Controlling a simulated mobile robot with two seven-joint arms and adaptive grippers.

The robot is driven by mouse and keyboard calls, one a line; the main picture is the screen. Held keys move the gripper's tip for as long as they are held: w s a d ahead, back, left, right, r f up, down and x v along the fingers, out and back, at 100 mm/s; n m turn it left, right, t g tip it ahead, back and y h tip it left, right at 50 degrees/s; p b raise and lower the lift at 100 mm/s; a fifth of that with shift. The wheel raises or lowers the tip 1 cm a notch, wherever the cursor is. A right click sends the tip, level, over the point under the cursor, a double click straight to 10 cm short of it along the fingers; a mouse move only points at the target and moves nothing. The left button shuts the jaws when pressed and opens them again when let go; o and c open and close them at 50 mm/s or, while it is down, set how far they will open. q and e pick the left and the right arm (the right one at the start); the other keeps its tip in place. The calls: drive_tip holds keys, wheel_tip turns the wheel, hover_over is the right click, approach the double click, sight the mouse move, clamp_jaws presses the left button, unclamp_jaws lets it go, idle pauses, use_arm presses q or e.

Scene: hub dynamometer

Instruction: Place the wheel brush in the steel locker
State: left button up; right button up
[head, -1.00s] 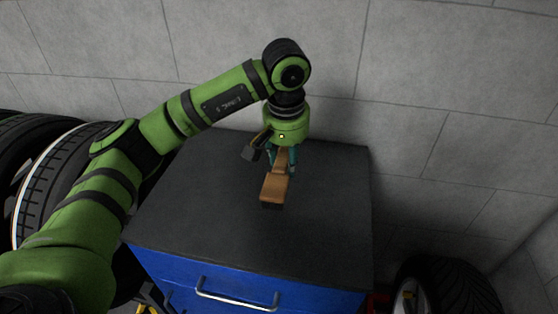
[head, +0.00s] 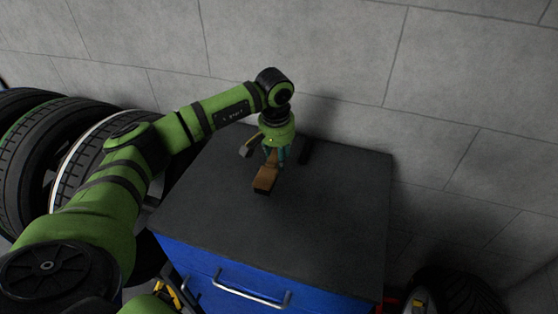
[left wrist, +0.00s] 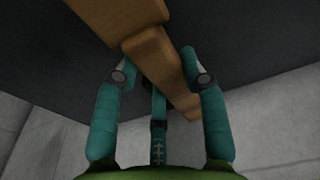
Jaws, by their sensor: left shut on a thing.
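The wheel brush (head: 264,180) has a brown wooden body and a dark lower end. It is at or just above the black top of a blue cabinet; I cannot tell whether it touches. My left gripper (head: 274,158) points down and is shut on its handle. In the left wrist view, the teal fingers of the left gripper (left wrist: 160,66) stand on either side of the wooden brush (left wrist: 150,52), which runs diagonally between them. No steel locker shows in these views. My right gripper is out of view.
The cabinet top (head: 320,215) is mostly bare, with a narrow dark shape (head: 305,152) near its back edge. A drawer handle (head: 250,290) is in front. Several tyres (head: 35,165) stand at left, another tyre (head: 460,295) at lower right. A grey wall (head: 330,60) is close behind.

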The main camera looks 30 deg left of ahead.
sight(279, 175)
use_arm(q)
wheel_tip(279, 175, down, 2)
drive_tip(key=shift+f+p, duration=0.2)
drive_tip(key=shift+p, duration=0.35)
drive_tip(key=shift+f, duration=0.4)
drive_tip(key=shift+f, duration=0.2)
drive_tip(key=o, duration=1)
drive_tip(key=shift+r, duration=0.1)
